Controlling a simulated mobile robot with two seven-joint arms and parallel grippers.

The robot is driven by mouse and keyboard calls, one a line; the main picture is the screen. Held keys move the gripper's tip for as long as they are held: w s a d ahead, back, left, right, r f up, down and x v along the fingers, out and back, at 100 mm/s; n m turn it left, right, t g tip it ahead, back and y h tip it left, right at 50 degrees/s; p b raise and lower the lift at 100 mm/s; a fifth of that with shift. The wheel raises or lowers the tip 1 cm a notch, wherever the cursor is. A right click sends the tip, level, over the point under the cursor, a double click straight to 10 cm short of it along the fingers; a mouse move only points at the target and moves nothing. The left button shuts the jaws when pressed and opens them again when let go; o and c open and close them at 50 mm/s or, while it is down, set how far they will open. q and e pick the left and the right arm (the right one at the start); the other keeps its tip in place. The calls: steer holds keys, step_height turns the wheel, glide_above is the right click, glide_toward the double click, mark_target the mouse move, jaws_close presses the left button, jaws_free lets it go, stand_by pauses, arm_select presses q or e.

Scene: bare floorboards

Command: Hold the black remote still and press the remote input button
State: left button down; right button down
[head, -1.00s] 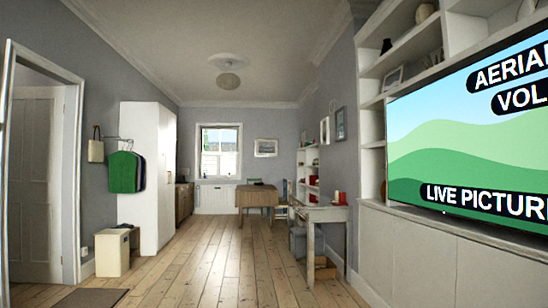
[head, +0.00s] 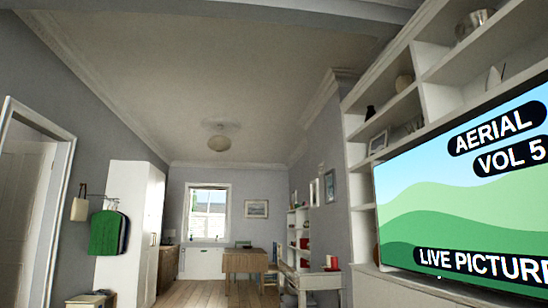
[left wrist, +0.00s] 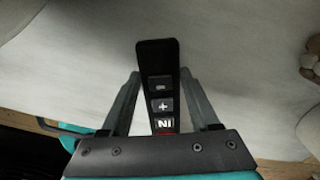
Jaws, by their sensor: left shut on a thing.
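The black remote (left wrist: 157,62) shows in the left wrist view, long and slim, with its far end pointing up in the picture. My left gripper (left wrist: 160,78) is shut on it, one finger along each side. On its face are a minus button (left wrist: 160,84), a plus button (left wrist: 162,105) and an input button marked "IN" (left wrist: 164,123). A red part (left wrist: 165,133) shows just below, partly hidden by the gripper body. The television (head: 462,200) in the head view reads "AERIAL", "VOL 5" and "LIVE PICTURE", cut off at the right. My right gripper is in neither view.
A pale surface (left wrist: 240,60) lies behind the remote, with a brown object (left wrist: 312,55) at the right edge. In the head view, white shelves (head: 362,180) surround the television. A wooden table (head: 245,262) stands far back, and a white desk (head: 315,281) stands nearer.

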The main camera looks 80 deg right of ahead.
arm_select(q)
steer(key=shift+c, duration=0.2)
jaws_free()
step_height(320, 180, up, 12)
stand_by(0.7)
